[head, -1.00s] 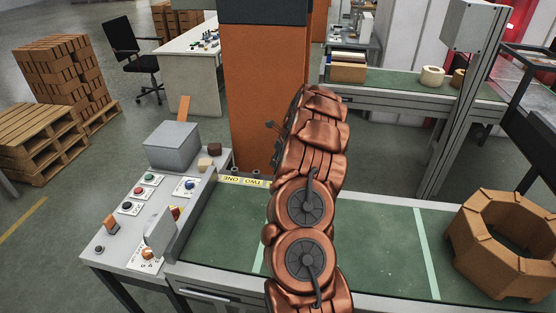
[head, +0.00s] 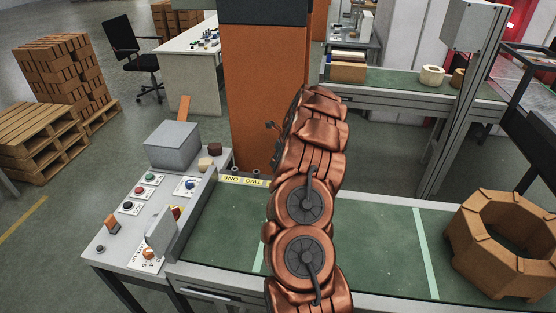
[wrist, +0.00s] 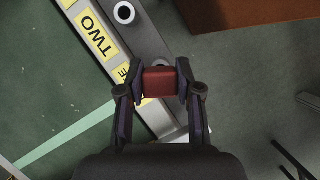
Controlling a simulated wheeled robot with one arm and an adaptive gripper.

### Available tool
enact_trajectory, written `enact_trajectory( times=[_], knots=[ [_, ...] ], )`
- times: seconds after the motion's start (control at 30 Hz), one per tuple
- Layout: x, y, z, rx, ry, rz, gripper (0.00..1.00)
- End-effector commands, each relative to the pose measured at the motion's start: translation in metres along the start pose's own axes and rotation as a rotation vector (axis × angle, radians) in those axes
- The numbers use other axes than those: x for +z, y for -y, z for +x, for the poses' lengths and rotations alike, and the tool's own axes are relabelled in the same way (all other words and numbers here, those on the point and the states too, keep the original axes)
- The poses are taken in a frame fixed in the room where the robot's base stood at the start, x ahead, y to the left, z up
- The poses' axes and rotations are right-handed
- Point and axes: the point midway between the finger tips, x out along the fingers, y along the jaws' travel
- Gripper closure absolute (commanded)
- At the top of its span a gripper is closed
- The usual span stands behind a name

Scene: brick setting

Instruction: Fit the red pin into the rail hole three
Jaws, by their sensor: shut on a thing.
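My gripper (wrist: 160,84) is shut on the red pin (wrist: 160,81) in the wrist view. The pin shows as a red block between the two fingers, and its lower end is hidden. The grey rail (wrist: 150,45) runs diagonally beneath it, with a yellow TWO label (wrist: 97,40) to the upper left. A second yellow label (wrist: 122,74), with only a final E readable, is partly covered by the left finger. A pale ring with a dark hole (wrist: 123,12) stands on the rail near TWO. The hole under the pin is hidden. In the head view my arm hides the gripper and pin.
In the head view, the TWO and ONE labels (head: 243,182) mark the rail along the green belt (head: 345,230). A control panel with buttons (head: 150,190) and a grey box (head: 172,145) lie left. An orange column (head: 265,95) stands behind; a brown octagonal ring (head: 480,250) lies right.

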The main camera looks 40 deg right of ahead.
Motion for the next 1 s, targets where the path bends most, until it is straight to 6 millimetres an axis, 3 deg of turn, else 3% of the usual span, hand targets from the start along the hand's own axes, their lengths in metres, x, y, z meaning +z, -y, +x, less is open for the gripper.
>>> enact_trajectory(
  times=[1.0],
  knots=[
    [-0.009, 0.0, 0.022, 0.001, 0.0, 0.0, 1.0]
  ],
)
